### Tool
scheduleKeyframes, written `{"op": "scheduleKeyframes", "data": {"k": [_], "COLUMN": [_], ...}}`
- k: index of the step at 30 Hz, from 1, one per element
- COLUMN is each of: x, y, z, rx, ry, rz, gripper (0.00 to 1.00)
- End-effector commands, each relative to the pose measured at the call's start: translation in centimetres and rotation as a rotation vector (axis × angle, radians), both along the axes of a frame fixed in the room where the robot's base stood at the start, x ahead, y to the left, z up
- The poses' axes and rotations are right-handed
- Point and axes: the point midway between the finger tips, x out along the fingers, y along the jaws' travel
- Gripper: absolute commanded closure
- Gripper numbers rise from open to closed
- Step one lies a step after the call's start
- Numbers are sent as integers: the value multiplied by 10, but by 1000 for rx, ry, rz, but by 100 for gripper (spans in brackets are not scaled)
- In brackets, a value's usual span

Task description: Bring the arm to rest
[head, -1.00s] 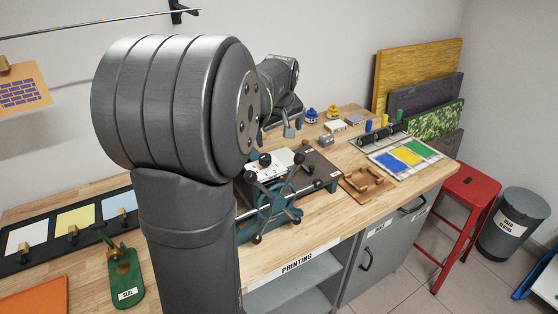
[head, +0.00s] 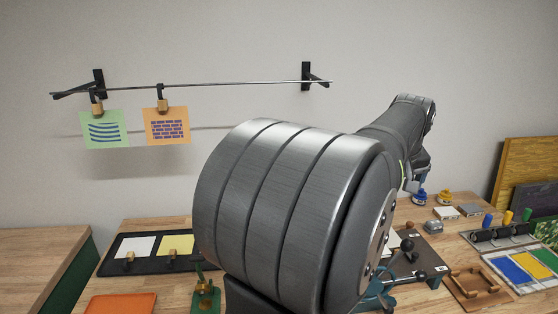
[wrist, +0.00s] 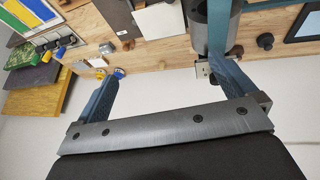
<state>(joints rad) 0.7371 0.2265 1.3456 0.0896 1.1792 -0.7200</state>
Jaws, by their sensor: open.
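My arm (head: 290,215) fills the middle of the head view, its large grey joint close to the camera. Its forearm reaches to the right and bends down at the wrist. My gripper (wrist: 164,72) shows in the wrist view with its two blue-grey fingers spread wide and nothing between them. In the head view the gripper is mostly hidden behind the wrist. It is in the air above the back of the workbench (head: 155,226).
A rail (head: 230,84) on the wall carries a green print (head: 103,128) and an orange print (head: 167,126). A teal press (head: 382,290) is partly hidden behind my arm. Ink pots (head: 420,197), a wooden frame (head: 478,285) and coloured panels (head: 540,165) are at the right.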

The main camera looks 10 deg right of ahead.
Motion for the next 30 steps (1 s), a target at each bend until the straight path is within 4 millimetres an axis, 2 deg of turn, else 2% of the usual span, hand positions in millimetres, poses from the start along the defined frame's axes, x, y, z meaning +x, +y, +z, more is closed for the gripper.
{"op": "scheduleKeyframes", "data": {"k": [1,5,6,15,18,22,30], "x": [0,0,0,-3,-4,-5,-5], "y": [0,-1,-2,-7,-8,-7,-7], "z": [0,-9,-16,-91,-107,-117,-118], "rx": [0,28,52,305,362,398,403], "ry": [0,-2,-4,-18,-19,-20,-19], "rz": [0,-37,-67,-441,-533,-594,-602], "gripper": [6,31,35,35,35,35,35]}}
